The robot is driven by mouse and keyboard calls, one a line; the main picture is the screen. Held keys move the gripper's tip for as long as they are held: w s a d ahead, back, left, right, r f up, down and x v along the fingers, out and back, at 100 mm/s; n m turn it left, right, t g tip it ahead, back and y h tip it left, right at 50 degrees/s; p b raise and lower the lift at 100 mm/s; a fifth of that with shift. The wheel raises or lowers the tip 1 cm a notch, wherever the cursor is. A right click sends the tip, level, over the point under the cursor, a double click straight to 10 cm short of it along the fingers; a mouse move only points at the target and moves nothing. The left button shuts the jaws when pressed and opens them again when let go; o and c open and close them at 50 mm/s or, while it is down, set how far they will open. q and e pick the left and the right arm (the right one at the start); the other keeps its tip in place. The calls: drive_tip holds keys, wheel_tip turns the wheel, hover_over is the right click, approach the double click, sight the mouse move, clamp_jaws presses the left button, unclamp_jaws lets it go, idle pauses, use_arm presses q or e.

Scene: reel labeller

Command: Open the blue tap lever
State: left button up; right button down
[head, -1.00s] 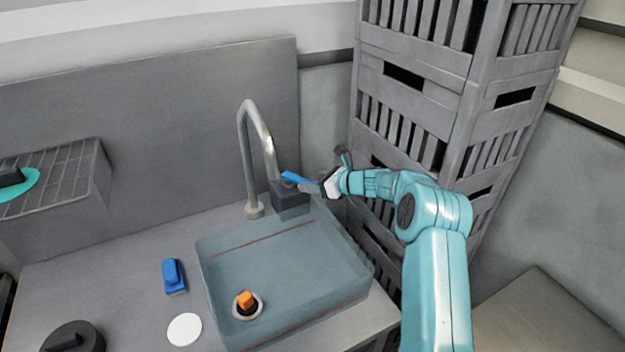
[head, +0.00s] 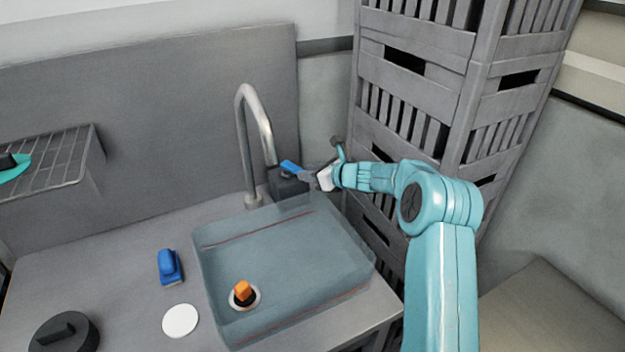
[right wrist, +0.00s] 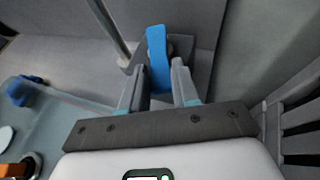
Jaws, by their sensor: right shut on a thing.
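The blue tap lever (head: 290,167) sits on a dark block (head: 287,186) beside the curved metal spout (head: 250,120), at the back of the sink. My right gripper (head: 307,176) reaches in from the right at the lever. In the right wrist view the lever (right wrist: 157,50) stands between the two fingers of my right gripper (right wrist: 160,80), which is shut on it. The lever's free end sticks out past the fingertips. My left gripper is in none of the views.
The sink basin (head: 215,270) holds an orange-topped plug (head: 243,292). A blue object (head: 170,267), a white disc (head: 180,320) and a dark lid (head: 64,334) lie on the counter to its left. Stacked grey crates (head: 420,90) stand close behind my right arm. A wire rack (head: 60,165) is at far left.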

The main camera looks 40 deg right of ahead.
drive_tip(key=w+a+m+g+h+b, duration=0.3)
drive_tip(key=a+m+h+b, duration=0.4)
drive_tip(key=m+h+b, duration=0.4)
drive_tip(key=shift+a+r+g+h+b, duration=0.25)
drive_tip(key=shift+g+b, duration=0.55)
drive_tip(key=shift+b, duration=2.35)
drive_tip(key=shift+d, duration=0.1)
drive_tip(key=c, duration=1.3)
unclamp_jaws()
drive_tip(key=shift+r, duration=0.1)
drive_tip(key=o, duration=0.5)
drive_tip(key=shift+f, duration=0.2)
